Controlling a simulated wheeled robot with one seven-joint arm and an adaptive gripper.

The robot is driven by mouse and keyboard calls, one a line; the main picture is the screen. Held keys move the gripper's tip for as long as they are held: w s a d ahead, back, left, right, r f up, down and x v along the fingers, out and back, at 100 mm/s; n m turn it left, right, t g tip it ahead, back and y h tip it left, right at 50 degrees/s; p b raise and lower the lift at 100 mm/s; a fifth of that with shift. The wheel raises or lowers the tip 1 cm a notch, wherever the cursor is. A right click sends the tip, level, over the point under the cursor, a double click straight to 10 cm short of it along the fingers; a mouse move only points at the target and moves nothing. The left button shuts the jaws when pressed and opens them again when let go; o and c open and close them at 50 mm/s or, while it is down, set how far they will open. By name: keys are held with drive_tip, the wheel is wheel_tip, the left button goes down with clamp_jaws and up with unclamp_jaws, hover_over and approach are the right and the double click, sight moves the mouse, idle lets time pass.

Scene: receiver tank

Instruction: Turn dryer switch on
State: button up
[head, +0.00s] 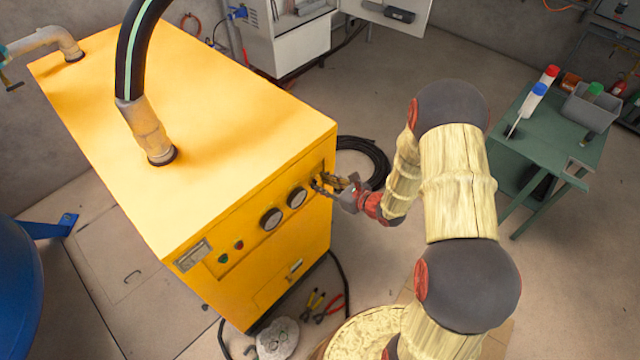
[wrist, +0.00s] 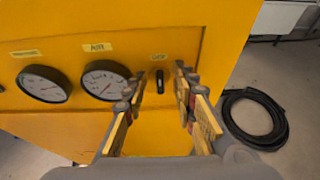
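The yellow dryer cabinet (head: 190,130) stands at the left in the head view, and its front panel fills much of the wrist view (wrist: 200,60). The switch (wrist: 160,81) is a small black upright lever at the right end of the panel, under a small label that I cannot read surely. My gripper (wrist: 159,76) is open, one finger on each side of the switch as seen from the wrist. I cannot tell whether a finger touches it. In the head view my gripper (head: 328,183) is at the panel's right end and hides the switch.
Two round gauges (wrist: 105,80) (wrist: 44,84) sit left of the switch. Green and red buttons (head: 230,251) are further left. A black hose coil (head: 362,160) lies on the floor right of the cabinet. Pliers (head: 322,305) lie in front. A green table (head: 550,130) stands right.

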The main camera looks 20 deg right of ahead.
drive_tip(key=shift+w+a+f, duration=0.25)
drive_tip(key=shift+w+a, duration=0.1)
drive_tip(key=shift+w, duration=0.15)
drive_tip(key=c, duration=0.4)
clamp_jaws()
